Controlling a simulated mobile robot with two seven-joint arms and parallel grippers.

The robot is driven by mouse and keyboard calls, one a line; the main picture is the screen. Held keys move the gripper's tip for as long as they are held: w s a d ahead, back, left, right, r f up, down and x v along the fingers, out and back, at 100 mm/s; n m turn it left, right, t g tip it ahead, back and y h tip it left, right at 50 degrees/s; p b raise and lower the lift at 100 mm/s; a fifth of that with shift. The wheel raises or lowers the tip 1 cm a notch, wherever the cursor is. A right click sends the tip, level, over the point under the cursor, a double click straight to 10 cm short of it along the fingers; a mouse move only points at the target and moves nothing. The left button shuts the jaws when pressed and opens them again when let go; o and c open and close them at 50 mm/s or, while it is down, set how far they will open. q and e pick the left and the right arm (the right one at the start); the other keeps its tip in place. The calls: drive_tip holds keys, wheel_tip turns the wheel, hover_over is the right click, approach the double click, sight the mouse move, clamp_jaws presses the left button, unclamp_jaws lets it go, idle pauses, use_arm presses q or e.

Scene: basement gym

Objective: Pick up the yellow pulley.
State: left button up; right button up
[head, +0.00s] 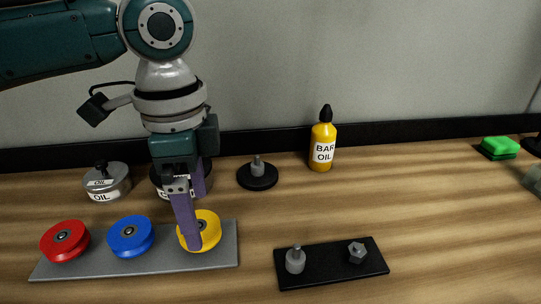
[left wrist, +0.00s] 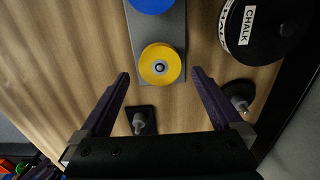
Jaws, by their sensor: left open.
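The yellow pulley (head: 211,231) lies flat at the right end of a grey plate (head: 150,266), beside a blue pulley (head: 131,236) and a red pulley (head: 65,241). My left gripper (head: 198,226) is open and empty, pointing down at the yellow pulley; one purple finger covers part of it in the head view. In the left wrist view the yellow pulley (left wrist: 161,64) appears between the two spread fingertips (left wrist: 160,74). I cannot tell whether the fingers are around it or still above it.
A chalk tin (left wrist: 262,28) and a round base with a peg (head: 257,176) stand behind. An oil can (head: 106,184), a bar oil bottle (head: 322,145) and a green block (head: 500,147) stand farther off.

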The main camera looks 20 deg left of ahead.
sight(211, 232)
use_arm(q)
wheel_tip(211, 232, down, 3)
drive_tip(key=shift+s+a, duration=0.1)
drive_tip(key=shift+s, duration=0.05)
drive_tip(key=c, duration=1.5)
